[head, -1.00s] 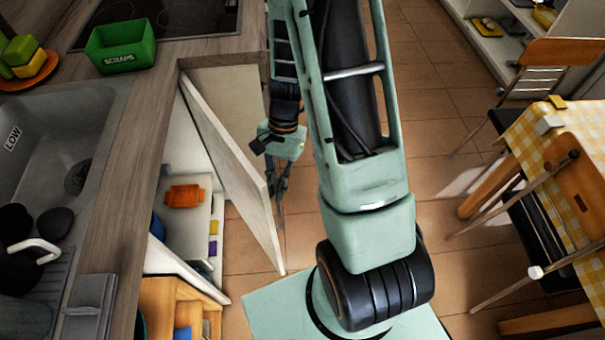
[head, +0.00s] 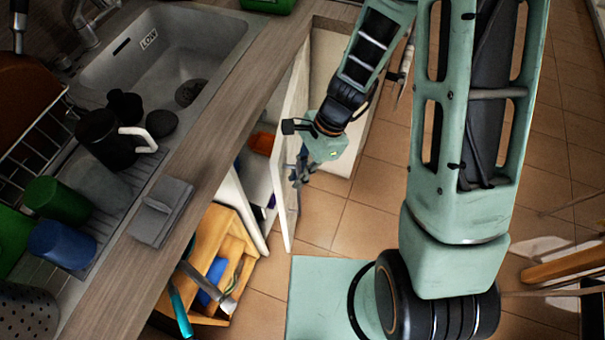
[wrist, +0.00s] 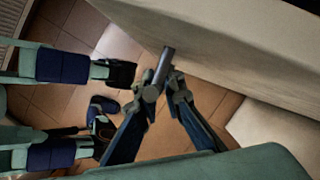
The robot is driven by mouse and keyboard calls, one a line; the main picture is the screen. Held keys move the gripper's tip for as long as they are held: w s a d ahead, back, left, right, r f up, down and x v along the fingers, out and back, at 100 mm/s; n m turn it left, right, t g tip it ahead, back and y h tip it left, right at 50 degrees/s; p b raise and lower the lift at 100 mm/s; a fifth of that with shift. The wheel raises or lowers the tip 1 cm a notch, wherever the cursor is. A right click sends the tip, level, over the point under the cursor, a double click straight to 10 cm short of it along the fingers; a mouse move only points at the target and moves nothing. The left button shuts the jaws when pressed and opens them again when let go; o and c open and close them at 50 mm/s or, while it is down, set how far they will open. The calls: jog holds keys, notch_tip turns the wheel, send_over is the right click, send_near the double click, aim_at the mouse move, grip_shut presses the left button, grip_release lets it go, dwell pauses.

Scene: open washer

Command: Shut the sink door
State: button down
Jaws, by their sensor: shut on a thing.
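The sink door (head: 289,130) is a pale panel standing open below the counter, beside the sink (head: 170,65). It also fills the top right of the wrist view (wrist: 225,50). My gripper (head: 297,176) is at the door's outer face. In the wrist view my gripper (wrist: 163,92) has its fingers shut on a grey bar handle (wrist: 168,55), which stands out from the panel. The fingers hide part of the handle.
A second pale panel (head: 246,212) stands open to the left, with a wooden drawer (head: 205,265) of tools pulled out near it. An orange item (head: 262,142) shows inside the cupboard. Tiled floor (head: 345,225) lies right of the door. A black pitcher (head: 100,135) stands by the sink.

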jog(key=shift+w, duration=0.15)
jog(key=c, duration=2.3)
grip_release()
jog(key=shift+d+r, duration=0.1)
jog(key=v, duration=1.2)
jog(key=shift+c, duration=0.2)
